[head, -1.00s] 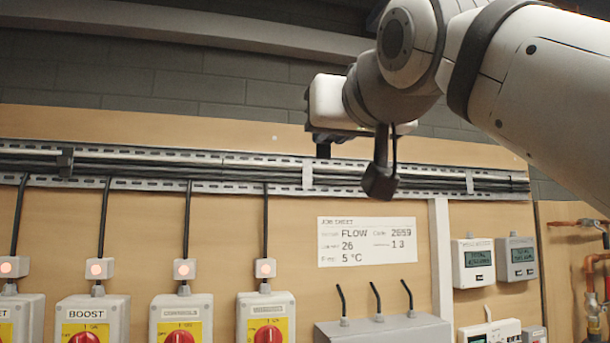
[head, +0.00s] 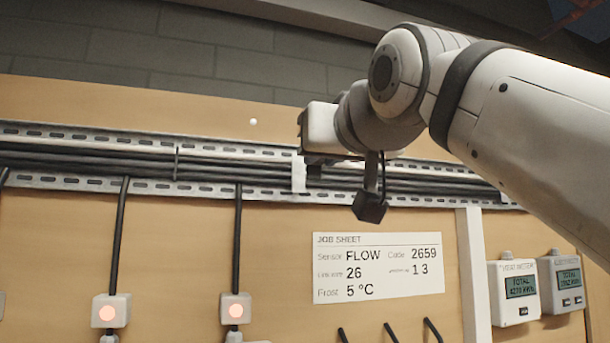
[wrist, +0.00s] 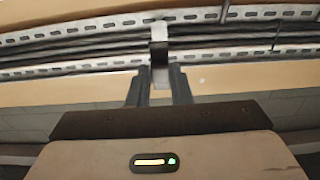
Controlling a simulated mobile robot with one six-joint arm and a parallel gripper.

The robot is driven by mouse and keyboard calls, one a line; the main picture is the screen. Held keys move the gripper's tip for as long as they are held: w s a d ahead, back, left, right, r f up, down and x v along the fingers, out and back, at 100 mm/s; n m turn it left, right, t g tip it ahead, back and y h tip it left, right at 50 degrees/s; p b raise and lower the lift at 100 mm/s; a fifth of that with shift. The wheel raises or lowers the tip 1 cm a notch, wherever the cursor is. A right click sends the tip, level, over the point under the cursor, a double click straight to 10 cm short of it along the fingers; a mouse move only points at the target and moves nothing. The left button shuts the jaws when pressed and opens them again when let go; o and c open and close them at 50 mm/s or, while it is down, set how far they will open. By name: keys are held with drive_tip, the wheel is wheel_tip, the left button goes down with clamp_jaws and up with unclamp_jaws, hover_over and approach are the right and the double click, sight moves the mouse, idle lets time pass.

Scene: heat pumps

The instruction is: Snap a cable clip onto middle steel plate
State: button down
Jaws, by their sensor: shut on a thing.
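The middle steel plate (head: 298,174) is a pale upright strip across the cable tray, left of my gripper in the head view. It also shows at the top centre of the wrist view (wrist: 159,30). My gripper (head: 313,171) is at the tray, just right of the plate's visible part. The clip is small and partly hidden. I cannot tell whether it touches or is seated on the plate.
Black cables (head: 230,170) run along the slotted metal tray (head: 80,182). Below are a job sheet (head: 378,268), lit indicator boxes (head: 110,310) and meters (head: 515,288). A white vertical trunking (head: 473,270) stands right of the sheet. Bare board lies above the tray.

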sight(315, 164)
drive_tip(key=x, duration=0.6)
drive_tip(key=shift+p, duration=0.3)
drive_tip(key=shift+w+f, duration=0.1)
drive_tip(key=shift+f, duration=0.15)
idle(0.4)
drive_tip(key=shift+w+a, duration=0.2)
drive_tip(key=shift+w, duration=0.45)
idle(1.6)
drive_tip(key=c, duration=1.7)
unclamp_jaws()
drive_tip(key=o, duration=0.3)
drive_tip(key=shift+w, duration=0.15)
drive_tip(key=b+v, duration=0.3)
drive_tip(key=v, duration=1.1)
